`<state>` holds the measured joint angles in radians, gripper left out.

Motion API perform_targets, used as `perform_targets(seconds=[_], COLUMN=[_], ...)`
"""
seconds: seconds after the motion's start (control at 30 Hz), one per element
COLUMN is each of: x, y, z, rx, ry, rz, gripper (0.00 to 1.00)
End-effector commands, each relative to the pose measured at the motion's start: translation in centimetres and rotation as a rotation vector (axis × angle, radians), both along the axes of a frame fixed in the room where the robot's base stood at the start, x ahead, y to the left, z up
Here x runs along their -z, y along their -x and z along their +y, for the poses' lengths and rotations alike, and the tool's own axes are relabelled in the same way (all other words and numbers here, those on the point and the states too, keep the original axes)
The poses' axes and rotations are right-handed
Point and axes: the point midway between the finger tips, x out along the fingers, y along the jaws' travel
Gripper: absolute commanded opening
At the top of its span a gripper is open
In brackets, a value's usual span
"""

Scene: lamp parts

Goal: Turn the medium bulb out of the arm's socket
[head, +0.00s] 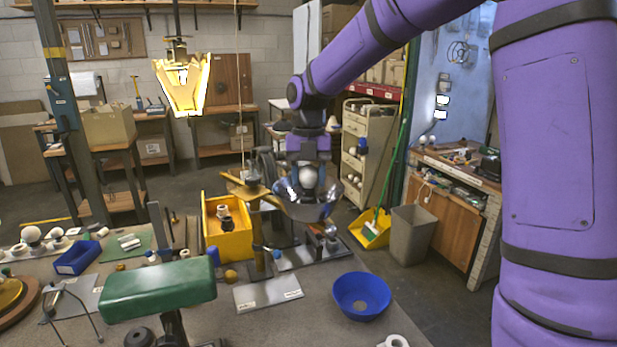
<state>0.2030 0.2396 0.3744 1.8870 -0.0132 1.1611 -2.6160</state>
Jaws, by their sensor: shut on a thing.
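The medium bulb (308,176) is a round white globe sitting in a shiny, upturned metal shade (325,208) near the middle of the head view. The shade is at the end of a brass-coloured lamp arm (246,188) over the far right side of the bench. My gripper (309,167) reaches down from above and is shut on the bulb, inside the shade's rim. The socket and the bulb's base are hidden by the shade, so I cannot see how far the bulb is screwed in.
A yellow bin (228,242) stands left of the shade, and a blue bowl (361,296) sits nearer on the bench. A green lamp shade (158,290) is at front left, with loose bulbs and a blue tray (78,257) behind it. A lit hanging lamp (183,83) is at upper left.

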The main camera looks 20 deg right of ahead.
Motion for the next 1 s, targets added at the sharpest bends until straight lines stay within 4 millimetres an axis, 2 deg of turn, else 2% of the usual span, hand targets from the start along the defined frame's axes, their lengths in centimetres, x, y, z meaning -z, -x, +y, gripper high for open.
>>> perform_targets(seconds=[0.43, 0.7, 1.0], x=[-0.04, -0.06, -0.04], y=[-0.01, -0.02, -0.02], z=[-0.01, -0.01, -0.17], rx=[-0.078, -0.417, -0.533], ry=[0.001, 0.000, -0.001], rz=[-0.001, 0.000, 0.001], gripper=[0.30, 0.30, 0.30])
